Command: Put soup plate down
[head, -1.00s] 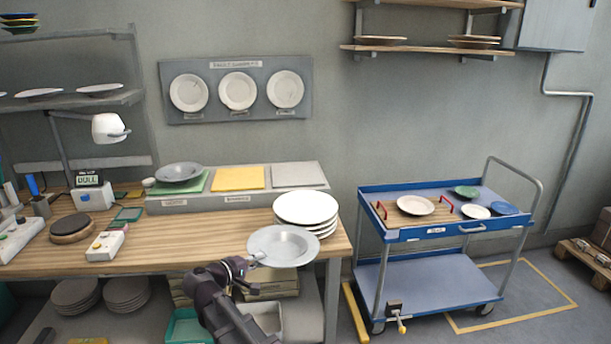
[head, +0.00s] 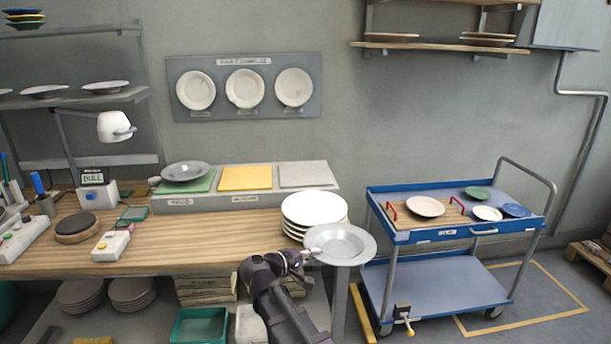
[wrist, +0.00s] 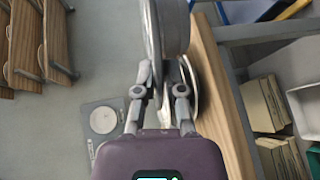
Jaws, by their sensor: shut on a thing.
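My gripper (head: 311,255) is shut on the left rim of a grey soup plate (head: 343,244). The plate is held roughly level, in front of the white plate stack and by the bench's right end. In the wrist view the soup plate (wrist: 176,27) is seen nearly edge-on between the fingers of my gripper (wrist: 159,92). Another grey plate (head: 185,171) lies on the green mat (head: 202,186). A yellow mat (head: 245,178) and a grey mat (head: 304,174) beside it are empty.
The white plate stack (head: 314,207) stands at the right end of the wooden bench (head: 190,236). A blue trolley (head: 440,236) to the right carries a wooden board with a cream plate (head: 425,206) and several small plates. The bench's middle is clear.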

